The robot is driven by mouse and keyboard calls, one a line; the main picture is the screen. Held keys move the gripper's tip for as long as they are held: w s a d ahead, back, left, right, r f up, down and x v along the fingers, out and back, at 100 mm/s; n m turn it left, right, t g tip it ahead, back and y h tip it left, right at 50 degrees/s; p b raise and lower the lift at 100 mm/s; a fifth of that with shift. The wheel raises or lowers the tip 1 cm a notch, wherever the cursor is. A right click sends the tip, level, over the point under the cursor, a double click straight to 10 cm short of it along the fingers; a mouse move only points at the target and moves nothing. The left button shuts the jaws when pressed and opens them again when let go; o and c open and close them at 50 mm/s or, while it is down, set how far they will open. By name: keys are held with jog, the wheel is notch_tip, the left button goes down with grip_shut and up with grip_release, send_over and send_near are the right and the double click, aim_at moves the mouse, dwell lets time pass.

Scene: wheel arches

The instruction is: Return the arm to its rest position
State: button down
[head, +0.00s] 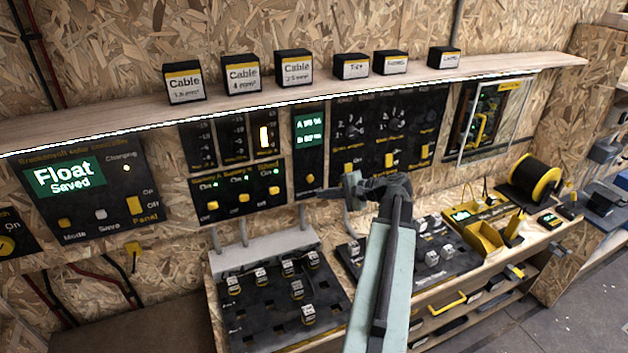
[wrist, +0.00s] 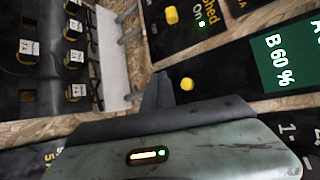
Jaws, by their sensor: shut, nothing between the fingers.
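My arm (head: 385,275) reaches up from the bottom of the head view and bends left at its end. My gripper (head: 332,192) is shut and empty, in front of the wall panels and above the bench. In the wrist view its dark fingers (wrist: 157,92) lie together, pointing up the picture toward a panel with yellow buttons. Part of the fingers' outline blends into the dark panel, so I cannot tell how far they are from it.
A wall panel (head: 90,190) reads "Float Saved". Several small labelled cubes stand on a black tray (head: 255,325) below. A wooden shelf (head: 130,115) carries several cable boxes. A yellow-black spool (head: 537,178) and yellow bin (head: 484,238) stand right of my arm.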

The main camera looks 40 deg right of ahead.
jog(key=w+a+f+n+g, duration=0.2)
jog(key=w+a+f+n, duration=0.1)
jog(key=a, duration=0.5)
jog(key=w+a+f+n+g+y, duration=0.1)
jog(key=w+a+f+n+g, duration=0.15)
jog(key=a, duration=0.55)
jog(key=w+a+f+n+g, duration=0.3)
jog(key=a+f, duration=0.1)
jog(key=a, duration=0.5)
jog(key=s+a+f+n+g+h, duration=0.2)
jog(key=a+n, duration=0.3)
jog(key=a, duration=0.5)
jog(key=s+a+f+n+g+h, duration=0.2)
jog(key=a+n+g+h, duration=0.1)
jog(key=a, duration=0.7)
jog(key=shift+a+f+n, duration=0.2)
jog(key=shift+a+n, duration=0.05)
jog(key=shift+n, duration=0.6)
